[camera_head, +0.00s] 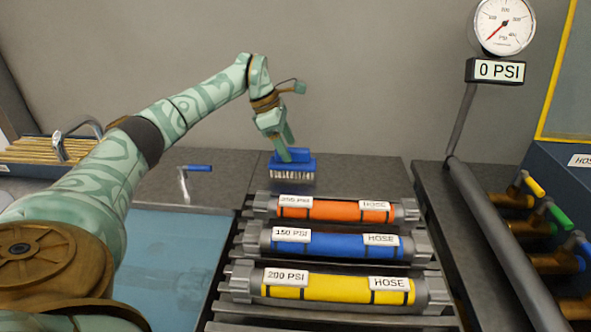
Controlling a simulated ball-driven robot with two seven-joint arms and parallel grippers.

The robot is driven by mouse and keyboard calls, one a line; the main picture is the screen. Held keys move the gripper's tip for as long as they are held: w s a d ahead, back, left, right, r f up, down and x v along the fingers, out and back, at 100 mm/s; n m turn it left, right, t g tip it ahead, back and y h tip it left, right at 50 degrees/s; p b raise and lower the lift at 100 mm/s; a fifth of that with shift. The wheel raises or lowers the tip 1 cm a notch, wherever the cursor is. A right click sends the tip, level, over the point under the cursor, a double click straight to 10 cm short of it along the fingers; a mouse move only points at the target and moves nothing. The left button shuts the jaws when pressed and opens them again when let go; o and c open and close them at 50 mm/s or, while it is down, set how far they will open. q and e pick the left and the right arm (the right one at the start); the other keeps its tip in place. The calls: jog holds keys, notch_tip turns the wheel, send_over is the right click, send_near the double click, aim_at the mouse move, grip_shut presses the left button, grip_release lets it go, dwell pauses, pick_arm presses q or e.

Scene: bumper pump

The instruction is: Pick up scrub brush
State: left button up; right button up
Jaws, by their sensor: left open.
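The scrub brush (293,166) is blue with pale bristles pointing down. It stands on the dark counter near the back wall, behind the orange hose. My left gripper (288,152) reaches down at the brush from above, its fingertips at the blue handle on top. The gripper is open; one finger partly covers the handle's left end. I cannot tell whether the fingers touch the handle. My right gripper is not in view.
An orange hose (337,211), a blue hose (338,244) and a yellow hose (338,286) lie on a slatted rack in front of the brush. A gauge (504,25) reading 0 PSI and colored valve handles are at right.

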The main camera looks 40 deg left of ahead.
aim_at(295, 161)
pick_arm(q)
jog(key=b+x, duration=0.2)
jog(key=x, duration=0.3)
jog(key=shift+d+f+b, duration=0.15)
jog(key=shift+d+b, duration=0.05)
jog(key=shift+b, duration=0.1)
jog(key=shift+w+d+f, duration=0.1)
jog(key=shift+f, duration=0.15)
jog(key=shift+r, duration=0.2)
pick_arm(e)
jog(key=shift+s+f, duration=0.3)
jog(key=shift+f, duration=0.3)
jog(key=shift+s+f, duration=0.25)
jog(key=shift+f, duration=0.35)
pick_arm(q)
jog(key=c, duration=1.1)
